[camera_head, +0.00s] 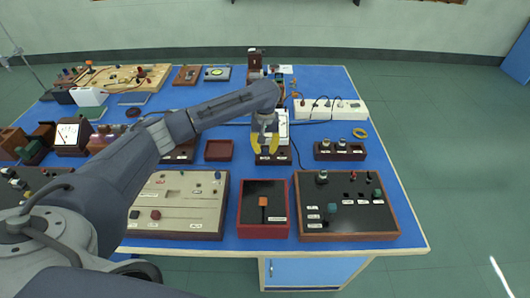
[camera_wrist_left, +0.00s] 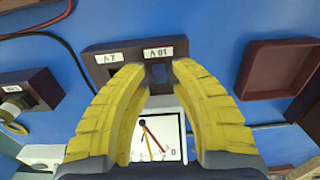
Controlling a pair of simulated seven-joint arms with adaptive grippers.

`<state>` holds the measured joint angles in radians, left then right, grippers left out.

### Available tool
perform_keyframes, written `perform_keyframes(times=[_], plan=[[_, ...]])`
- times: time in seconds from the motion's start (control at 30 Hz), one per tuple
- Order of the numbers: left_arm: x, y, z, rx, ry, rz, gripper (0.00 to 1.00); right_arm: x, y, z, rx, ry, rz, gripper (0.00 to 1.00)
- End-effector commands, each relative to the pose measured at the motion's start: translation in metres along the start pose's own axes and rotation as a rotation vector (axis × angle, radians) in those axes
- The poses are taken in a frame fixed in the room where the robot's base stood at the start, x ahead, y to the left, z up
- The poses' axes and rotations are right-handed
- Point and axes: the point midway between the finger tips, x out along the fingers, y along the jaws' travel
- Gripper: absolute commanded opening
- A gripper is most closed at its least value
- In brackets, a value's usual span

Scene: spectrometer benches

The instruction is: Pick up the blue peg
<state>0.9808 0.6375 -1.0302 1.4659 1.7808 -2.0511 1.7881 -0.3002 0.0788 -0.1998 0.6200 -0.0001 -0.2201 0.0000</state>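My left gripper (camera_head: 267,148) has yellow fingers pointing down over the middle of the bench. In the left wrist view its fingers (camera_wrist_left: 158,70) are apart, with a clear gap between the tips. A dark brown block (camera_wrist_left: 100,65) with two white labels lies beyond the tips. A small dark bluish spot (camera_wrist_left: 159,73) shows on this block between the fingertips; I cannot tell whether it is the blue peg or a hole. In the head view a small blue-topped piece (camera_head: 217,175) stands on the beige board, and a teal piece (camera_head: 332,208) on the right panel. My right gripper is not in view.
A white-faced meter (camera_wrist_left: 155,135) stands below the fingers in the wrist view. An empty brown tray (camera_head: 219,150) lies left of the gripper. A two-socket block (camera_head: 340,150) is to the right. A red-framed panel (camera_head: 263,229) is in front.

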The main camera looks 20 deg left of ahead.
Motion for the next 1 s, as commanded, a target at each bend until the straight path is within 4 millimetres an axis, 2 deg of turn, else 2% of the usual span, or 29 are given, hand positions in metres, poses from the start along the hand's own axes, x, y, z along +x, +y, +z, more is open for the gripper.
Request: perform_keyframes(times=[0.1,0.23,0.53,0.57,0.8,1.0], plan=[[0.014,0.0,0.0,-0.002,-0.002,0.0,0.24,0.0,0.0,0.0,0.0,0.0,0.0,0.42],[0.022,0.0,0.0,-0.001,-0.001,0.0,0.24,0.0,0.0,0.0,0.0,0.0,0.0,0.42],[0.024,0.0,0.0,-0.001,0.0,0.0,0.24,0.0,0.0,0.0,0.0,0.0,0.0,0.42],[0.024,0.0,0.0,-0.001,0.0,0.0,0.26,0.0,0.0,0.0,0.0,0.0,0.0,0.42],[0.024,-0.001,0.0,-0.001,0.0,0.0,0.0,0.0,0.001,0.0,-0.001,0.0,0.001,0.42],[0.024,-0.001,0.0,-0.001,0.0,0.0,0.0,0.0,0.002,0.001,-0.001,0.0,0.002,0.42]])
